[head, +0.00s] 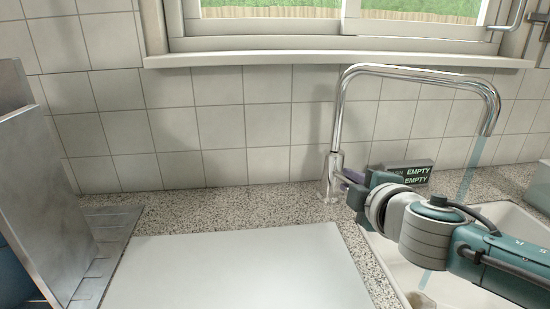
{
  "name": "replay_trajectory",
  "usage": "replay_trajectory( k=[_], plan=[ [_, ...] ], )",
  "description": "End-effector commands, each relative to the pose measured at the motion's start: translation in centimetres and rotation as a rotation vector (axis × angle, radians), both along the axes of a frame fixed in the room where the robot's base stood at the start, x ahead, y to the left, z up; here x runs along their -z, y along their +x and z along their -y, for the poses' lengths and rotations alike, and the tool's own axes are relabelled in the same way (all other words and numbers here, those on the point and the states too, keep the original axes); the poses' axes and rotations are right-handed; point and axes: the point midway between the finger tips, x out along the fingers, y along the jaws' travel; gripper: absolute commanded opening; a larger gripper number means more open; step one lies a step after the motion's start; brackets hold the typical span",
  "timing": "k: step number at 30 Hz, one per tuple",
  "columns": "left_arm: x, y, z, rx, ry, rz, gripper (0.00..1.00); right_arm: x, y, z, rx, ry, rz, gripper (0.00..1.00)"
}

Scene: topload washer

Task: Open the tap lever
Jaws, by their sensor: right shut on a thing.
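The chrome tap (337,125) stands on the counter behind the sink, its spout arching over to the right. A pale blue stream of water (468,170) falls from the spout's end into the sink. My right gripper (345,186) is at the base of the tap, on its right side, and is shut on the tap lever. The lever itself is mostly hidden by the gripper. My right arm reaches in from the right over the sink. My left gripper is not in view.
The white sink (520,225) is at the right, partly behind my arm. A dark sign reading EMPTY (418,171) stands against the tiles. A flat white panel (235,270) lies in front. A grey metal panel (45,190) stands at the left.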

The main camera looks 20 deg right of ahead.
Motion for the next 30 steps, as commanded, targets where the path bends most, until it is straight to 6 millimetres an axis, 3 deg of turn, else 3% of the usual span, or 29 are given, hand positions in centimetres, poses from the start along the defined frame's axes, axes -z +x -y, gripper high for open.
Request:
replay_trajectory(
  k=[6, 7, 14, 23, 30],
  plan=[
    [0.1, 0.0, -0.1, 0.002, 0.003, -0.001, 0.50, 0.1, 0.0, 0.0, 0.001, 0.004, 0.001, 0.00],
    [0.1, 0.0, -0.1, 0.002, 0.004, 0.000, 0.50, 0.1, 0.0, 0.0, 0.002, 0.005, 0.001, 0.23],
    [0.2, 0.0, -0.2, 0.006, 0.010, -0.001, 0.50, 0.1, 0.0, 0.0, 0.001, 0.002, 0.000, 0.49],
    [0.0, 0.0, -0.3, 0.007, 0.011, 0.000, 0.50, 0.0, -0.2, 0.0, 0.000, 0.001, 0.000, 0.51],
    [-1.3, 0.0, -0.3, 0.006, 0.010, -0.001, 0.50, -1.0, -2.9, -0.7, -0.001, 0.001, -0.002, 0.51]
  ],
)
